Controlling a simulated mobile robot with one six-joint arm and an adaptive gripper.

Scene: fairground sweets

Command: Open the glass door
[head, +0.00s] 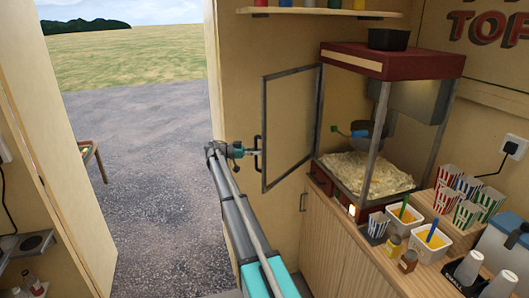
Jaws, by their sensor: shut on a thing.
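The glass door (292,70), a clear pane in a dark metal frame, belongs to the red-topped popcorn machine (395,60). It stands swung open, out to the left of the machine, hinged at the machine's left front post. Its dark bar handle (257,138) is on the door's free left edge. My gripper (254,152) reaches up from below and is shut on the handle. The fingertips are small in this view, and part of the handle is hidden behind them.
Popcorn (365,172) lies inside the machine, with a hanging kettle above. The wooden counter (335,235) holds striped boxes (447,175), yellow tubs (433,243), jars (408,261) and cups (467,266). A shelf (310,12) hangs above the door. An open doorway with gravel outside is at left.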

